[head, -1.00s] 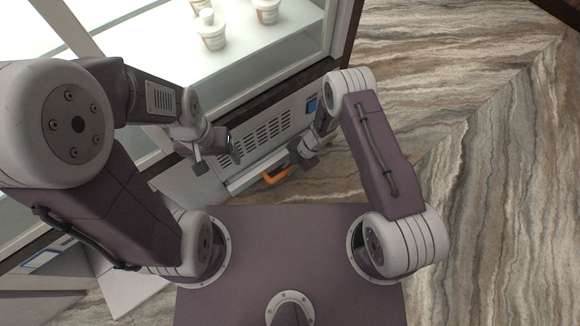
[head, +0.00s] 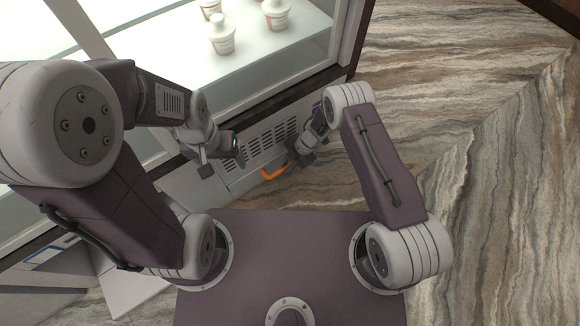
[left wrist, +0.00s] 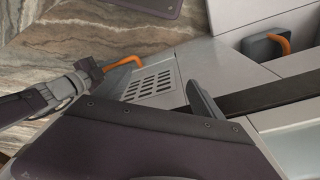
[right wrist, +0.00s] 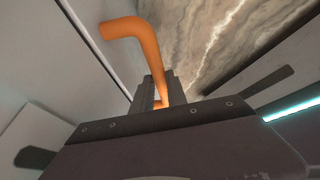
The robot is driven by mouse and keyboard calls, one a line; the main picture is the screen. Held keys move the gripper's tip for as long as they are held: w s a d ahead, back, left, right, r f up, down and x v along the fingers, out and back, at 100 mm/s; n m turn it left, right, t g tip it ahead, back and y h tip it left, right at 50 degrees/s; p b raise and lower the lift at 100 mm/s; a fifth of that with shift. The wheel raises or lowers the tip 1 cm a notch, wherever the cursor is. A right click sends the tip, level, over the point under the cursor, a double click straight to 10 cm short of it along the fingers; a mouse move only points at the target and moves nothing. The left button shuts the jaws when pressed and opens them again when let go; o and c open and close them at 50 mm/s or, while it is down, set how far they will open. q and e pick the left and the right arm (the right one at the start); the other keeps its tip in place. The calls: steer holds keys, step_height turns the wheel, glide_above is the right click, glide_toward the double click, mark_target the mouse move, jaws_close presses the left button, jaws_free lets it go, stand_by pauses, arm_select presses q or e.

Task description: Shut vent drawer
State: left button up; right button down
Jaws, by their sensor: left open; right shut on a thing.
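The vent drawer's grey slotted front (head: 268,140) sits low in the counter in the head view, and no open gap shows above it. It also shows in the left wrist view (left wrist: 155,88). Its orange handle (head: 272,173) sticks out toward me. My right gripper (head: 302,158) is shut on the handle's right part. In the right wrist view the orange bar (right wrist: 146,42) runs down between the jaws. My left gripper (head: 222,166) is open and empty, left of the slotted front. I cannot tell whether it touches the counter.
A glass case with several white-and-brown tubs (head: 222,38) stands above the drawer. A second orange handle (left wrist: 281,42) on a pale cabinet shows in the left wrist view. The marbled floor (head: 480,150) to the right is clear.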

steer(key=shift+w, duration=0.3)
steer(key=c, duration=1.3)
jaws_free()
steer(key=shift+a, duration=0.15)
steer(key=p+v, duration=0.6)
steer(key=v, duration=0.3)
steer(key=shift+s, duration=0.1)
